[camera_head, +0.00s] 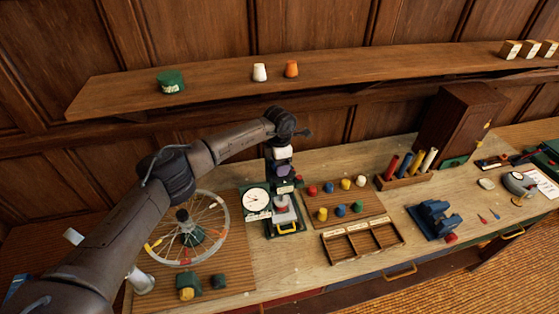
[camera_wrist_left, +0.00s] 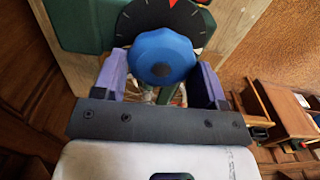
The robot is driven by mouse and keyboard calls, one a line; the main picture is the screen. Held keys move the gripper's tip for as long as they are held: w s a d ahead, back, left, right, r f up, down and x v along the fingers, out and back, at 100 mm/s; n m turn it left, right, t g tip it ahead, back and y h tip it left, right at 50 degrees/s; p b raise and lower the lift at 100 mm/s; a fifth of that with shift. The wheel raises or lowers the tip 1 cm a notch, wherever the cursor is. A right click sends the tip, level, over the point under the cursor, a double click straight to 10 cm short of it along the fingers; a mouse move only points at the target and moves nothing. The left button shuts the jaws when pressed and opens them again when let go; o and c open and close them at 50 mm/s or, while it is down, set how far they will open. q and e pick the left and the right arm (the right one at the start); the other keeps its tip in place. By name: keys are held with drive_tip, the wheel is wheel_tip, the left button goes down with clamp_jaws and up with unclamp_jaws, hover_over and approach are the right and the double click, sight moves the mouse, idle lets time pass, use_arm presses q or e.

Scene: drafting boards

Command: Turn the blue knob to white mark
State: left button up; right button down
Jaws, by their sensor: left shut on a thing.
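The blue knob (camera_wrist_left: 165,57) sits between the two purple fingers of my left gripper (camera_wrist_left: 160,72) in the left wrist view. The gripper is shut on it, one finger on each side. Behind the knob is a black dial (camera_wrist_left: 135,23) with thin pale ticks and a red mark (camera_wrist_left: 172,3) at the top edge of the picture. In the head view my left gripper (camera_head: 284,188) points down over the bench beside the white round gauge (camera_head: 256,199); I cannot make out the knob there. My right gripper is not in view.
A spoked wheel (camera_head: 188,230) stands to the left of the gripper. A board with several coloured pegs (camera_head: 335,203) and a divided wooden tray (camera_head: 362,241) lie to the right. A wooden shelf (camera_head: 215,84) runs along the wall behind.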

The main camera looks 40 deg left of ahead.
use_arm(q)
drive_tip(key=n, duration=0.2)
drive_tip(key=n+p, duration=0.1)
drive_tip(key=shift+d+r+n, duration=0.15)
drive_tip(key=shift+n, duration=0.25)
drive_tip(key=n+p, duration=0.1)
drive_tip(key=n, duration=0.3)
drive_tip(key=shift+d+n, duration=0.15)
drive_tip(key=shift+n, duration=0.15)
drive_tip(key=n+p, duration=0.1)
drive_tip(key=n, duration=0.2)
drive_tip(key=shift+d+n+p, duration=0.1)
drive_tip(key=shift+n+p, duration=0.2)
drive_tip(key=shift+p, duration=0.1)
drive_tip(key=n+p, duration=0.2)
drive_tip(key=n, duration=0.2)
drive_tip(key=shift+w+d, duration=0.1)
drive_tip(key=n+p, duration=0.2)
drive_tip(key=n, duration=0.3)
drive_tip(key=shift+w, duration=0.1)
drive_tip(key=n+p, duration=0.2)
drive_tip(key=n, duration=0.1)
drive_tip(key=shift+w+r+n, duration=0.1)
drive_tip(key=shift+n, duration=0.2)
drive_tip(key=n+p, duration=0.2)
drive_tip(key=n, duration=0.2)
drive_tip(key=shift+w, duration=0.15)
drive_tip(key=shift+n+p, duration=1.05)
drive_tip(key=shift+n, duration=0.75)
